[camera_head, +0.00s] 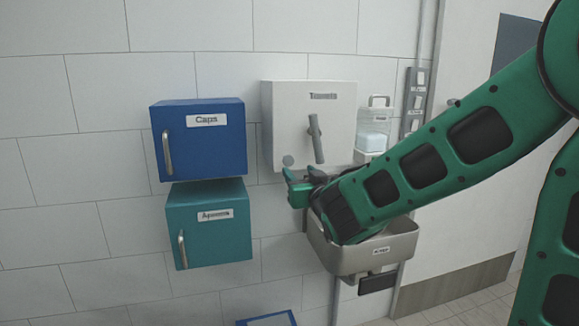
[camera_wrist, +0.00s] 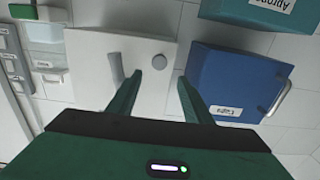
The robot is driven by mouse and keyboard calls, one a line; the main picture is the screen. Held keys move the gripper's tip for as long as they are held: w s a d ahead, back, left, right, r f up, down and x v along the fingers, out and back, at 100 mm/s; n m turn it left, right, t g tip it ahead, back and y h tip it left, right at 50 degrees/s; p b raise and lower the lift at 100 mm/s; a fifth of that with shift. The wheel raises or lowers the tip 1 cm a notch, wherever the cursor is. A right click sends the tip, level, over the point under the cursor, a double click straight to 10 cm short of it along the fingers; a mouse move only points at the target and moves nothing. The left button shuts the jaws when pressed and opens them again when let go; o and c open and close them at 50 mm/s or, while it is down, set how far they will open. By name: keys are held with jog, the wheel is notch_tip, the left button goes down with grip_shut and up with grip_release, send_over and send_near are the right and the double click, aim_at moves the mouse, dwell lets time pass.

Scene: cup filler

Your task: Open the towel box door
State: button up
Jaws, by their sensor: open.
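The white towel box (camera_head: 285,110) hangs on the tiled wall with its door shut and a "Towels" label near the top. Its grey bar handle (camera_head: 315,140) stands upright on the front, and a round grey disc (camera_head: 288,161) sits at the lower left. My gripper (camera_head: 292,184) is open and empty, just below and in front of the box's lower left corner. In the wrist view the box (camera_wrist: 90,85) appears turned over, with the handle (camera_wrist: 115,68) left of my fingers and the disc (camera_wrist: 181,61) between and beyond the fingertips (camera_wrist: 160,76).
A blue "Caps" box (camera_head: 205,155) and a teal "Aprons" box (camera_head: 215,240) hang to the left. A grey basin (camera_head: 395,250) is below my forearm.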

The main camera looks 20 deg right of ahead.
aim_at(289, 161)
jog(key=w, duration=0.9)
jog(key=shift+w, duration=0.25)
jog(key=shift+c, duration=0.7)
grip_shut()
jog(key=shift+s, duration=0.2)
